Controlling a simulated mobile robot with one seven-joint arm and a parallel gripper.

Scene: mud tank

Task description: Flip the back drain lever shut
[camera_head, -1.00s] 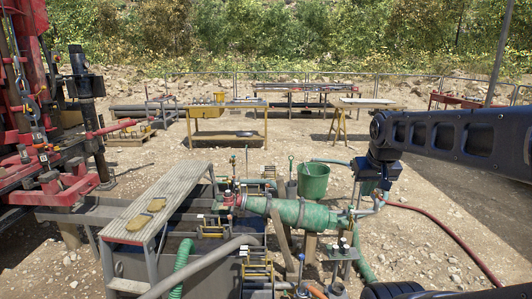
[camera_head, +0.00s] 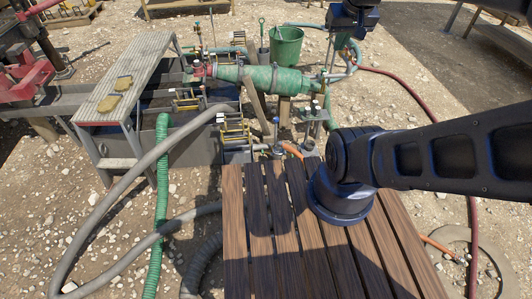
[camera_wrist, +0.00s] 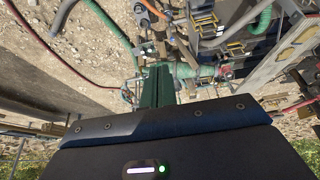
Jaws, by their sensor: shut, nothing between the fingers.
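The mud tank (camera_head: 180,150) stands left of centre in the head view, with yellow-barred fittings (camera_head: 234,127) along it. Several small upright handles stand around it, one with a blue top (camera_head: 276,122). They are too small for me to tell which is the back drain lever or how it is set. My gripper (camera_wrist: 158,68) shows in the wrist view as two dark green fingers, shut together and empty. In the head view my wrist is at the top right, beyond the right end of the green cylinder. I see no lever between the fingers.
The green cylinder (camera_head: 270,78) lies across the tank's far side, with a green bucket (camera_head: 287,47) behind it. A grey walkway (camera_head: 125,85) stands at the left. Grey and green hoses (camera_head: 162,200) cross the front. A slatted wooden deck (camera_head: 290,240) lies near me.

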